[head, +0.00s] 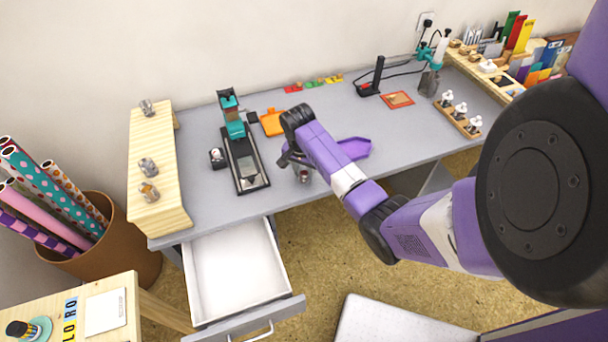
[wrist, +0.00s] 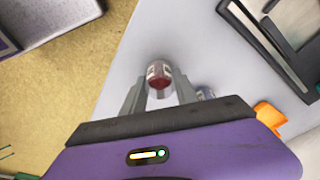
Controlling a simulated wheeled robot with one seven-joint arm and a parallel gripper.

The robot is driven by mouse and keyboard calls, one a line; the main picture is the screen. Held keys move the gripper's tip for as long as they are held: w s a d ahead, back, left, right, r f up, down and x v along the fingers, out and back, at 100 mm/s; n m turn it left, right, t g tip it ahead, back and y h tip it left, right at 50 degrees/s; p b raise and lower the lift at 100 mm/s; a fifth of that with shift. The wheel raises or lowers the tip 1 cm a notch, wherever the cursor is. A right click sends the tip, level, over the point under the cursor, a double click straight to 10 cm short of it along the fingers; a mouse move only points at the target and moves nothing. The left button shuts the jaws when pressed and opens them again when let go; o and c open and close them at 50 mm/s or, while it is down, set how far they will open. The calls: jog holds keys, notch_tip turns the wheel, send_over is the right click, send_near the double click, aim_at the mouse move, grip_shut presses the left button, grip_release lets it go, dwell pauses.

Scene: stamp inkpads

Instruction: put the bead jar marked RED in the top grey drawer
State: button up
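A small clear jar with dark red contents (wrist: 159,77) is between my gripper's fingertips in the wrist view; its marking is too small to read. My gripper (head: 296,162) is over the front part of the grey desk, and its fingers lie close along both sides of the jar, seemingly shut on it. The jar also shows below the gripper in the head view (head: 304,175). The top grey drawer (head: 288,310) is pulled out at the desk's left front. Its white inside looks empty.
Another jar (head: 217,157) stands left of the black-and-teal stamp press (head: 245,165). Several jars stand on the wooden riser (head: 160,200) at the left. A purple tray (head: 355,148) and an orange piece (head: 271,122) lie nearby. A wooden side table (head: 140,320) is close to the drawer's left.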

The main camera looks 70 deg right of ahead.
aim_at(304, 170)
grip_shut()
jog(key=shift+r, duration=0.15)
notch_tip(304, 170, up, 20)
jog(key=p, duration=0.5)
